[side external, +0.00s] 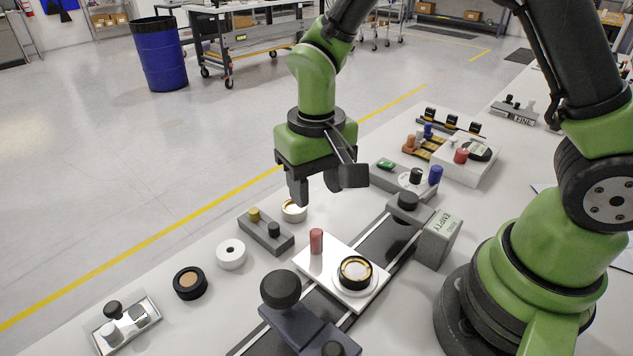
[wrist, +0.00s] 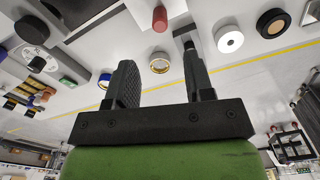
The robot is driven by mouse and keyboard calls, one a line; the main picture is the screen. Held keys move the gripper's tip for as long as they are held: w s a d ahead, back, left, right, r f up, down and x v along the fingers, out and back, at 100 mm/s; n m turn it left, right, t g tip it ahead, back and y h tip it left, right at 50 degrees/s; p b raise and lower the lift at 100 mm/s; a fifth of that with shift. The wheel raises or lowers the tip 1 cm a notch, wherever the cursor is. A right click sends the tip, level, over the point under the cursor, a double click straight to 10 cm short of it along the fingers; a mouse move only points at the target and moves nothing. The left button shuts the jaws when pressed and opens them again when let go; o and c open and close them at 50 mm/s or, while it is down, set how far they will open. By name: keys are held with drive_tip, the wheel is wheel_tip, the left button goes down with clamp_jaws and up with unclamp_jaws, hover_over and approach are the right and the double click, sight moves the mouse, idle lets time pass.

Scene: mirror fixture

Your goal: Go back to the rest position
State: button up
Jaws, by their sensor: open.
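My gripper (side external: 326,190) is open and empty, held in the air above the table in the side external view. In the wrist view its two fingers (wrist: 158,62) stand apart with nothing clamped between them. A small white ring with a gold inside (side external: 294,211) lies on the table below the fingers. It shows between the fingers in the wrist view (wrist: 160,63), lying beyond them. A white square plate (side external: 322,262) on the dark rail carries a red peg (side external: 316,241) and a round black-and-gold part (side external: 354,272). No rest position is marked in view.
A grey block with yellow and black knobs (side external: 265,232), a white disc (side external: 231,254) and a black disc (side external: 190,283) lie left of the plate. A dark clamp (side external: 281,290) stands in front. A grey box labelled EMPTY (side external: 438,239) stands right.

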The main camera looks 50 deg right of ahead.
drive_tip(key=s+d+r+t+y, duration=0.1)
drive_tip(key=s+d+r+t, duration=0.1)
drive_tip(key=s+r, duration=0.5)
drive_tip(key=s+d+r+m+t+y, duration=0.1)
drive_tip(key=s+r+t, duration=0.4)
drive_tip(key=r, duration=0.5)
drive_tip(key=shift+s+d+r, duration=0.2)
drive_tip(key=shift+s+d, duration=0.7)
idle(0.4)
